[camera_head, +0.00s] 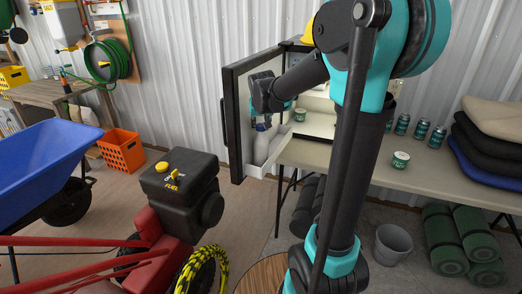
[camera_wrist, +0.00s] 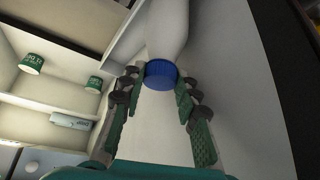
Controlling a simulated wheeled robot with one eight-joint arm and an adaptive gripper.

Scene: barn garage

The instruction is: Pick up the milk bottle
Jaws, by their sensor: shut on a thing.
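The milk bottle is white with a blue cap and stands in the white door shelf (camera_head: 256,171) of a small open fridge. In the head view the bottle (camera_head: 261,149) shows below my gripper (camera_head: 262,122). In the wrist view the bottle (camera_wrist: 168,28) reaches away from the camera, its blue cap (camera_wrist: 161,74) toward me. My gripper (camera_wrist: 160,88) is shut on the bottle at the cap, one green padded finger on each side. The head view does not clearly show whether the bottle's base touches the shelf.
The dark-edged fridge door (camera_head: 236,130) stands open. Green-lidded tubs (camera_wrist: 32,64) sit on the fridge shelves. The table (camera_head: 440,175) holds another tub (camera_head: 400,160), cans (camera_head: 420,129) and stacked cushions (camera_head: 490,140). A red machine with a black fuel tank (camera_head: 178,190) stands at left.

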